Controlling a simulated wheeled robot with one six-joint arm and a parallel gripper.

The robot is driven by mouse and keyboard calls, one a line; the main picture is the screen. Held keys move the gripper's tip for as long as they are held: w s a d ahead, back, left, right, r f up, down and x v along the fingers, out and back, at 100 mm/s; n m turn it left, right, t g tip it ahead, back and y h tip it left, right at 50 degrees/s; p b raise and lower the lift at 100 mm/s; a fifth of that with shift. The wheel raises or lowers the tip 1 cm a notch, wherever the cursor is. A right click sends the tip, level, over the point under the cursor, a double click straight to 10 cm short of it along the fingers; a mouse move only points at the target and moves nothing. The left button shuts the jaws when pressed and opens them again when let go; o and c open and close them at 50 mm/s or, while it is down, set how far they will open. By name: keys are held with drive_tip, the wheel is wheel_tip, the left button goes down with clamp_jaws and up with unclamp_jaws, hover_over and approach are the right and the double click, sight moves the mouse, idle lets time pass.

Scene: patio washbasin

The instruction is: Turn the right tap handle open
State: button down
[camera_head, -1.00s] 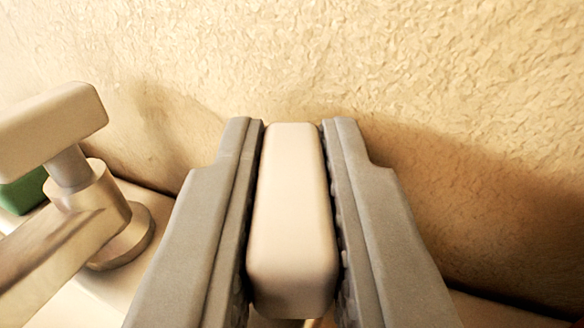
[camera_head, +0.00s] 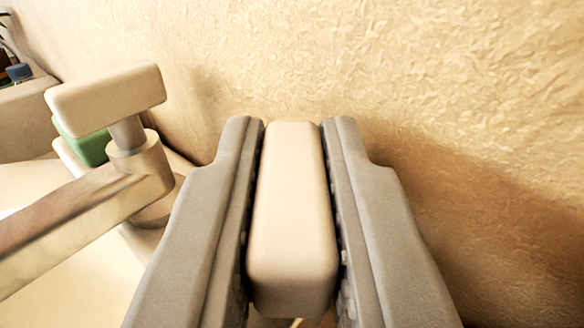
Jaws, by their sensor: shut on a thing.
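The right tap handle, a cream rounded bar (camera_head: 292,215), sits between the two grey fingers of my gripper (camera_head: 292,130). My gripper is shut on it, with a finger against each long side. The handle's lower end and its stem are mostly hidden.
A rough beige wall (camera_head: 400,70) rises close behind the handles. A green block (camera_head: 88,145) shows behind the left handle. The pale basin (camera_head: 70,285) lies below the spout. A small blue-topped object (camera_head: 18,73) stands at the far left.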

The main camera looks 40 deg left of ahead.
drive_tip(key=shift+r, duration=0.1)
drive_tip(key=c, duration=1.4)
unclamp_jaws()
drive_tip(key=shift+d, duration=0.1)
drive_tip(key=v, duration=1.2)
drive_tip(key=shift+c, duration=0.2)
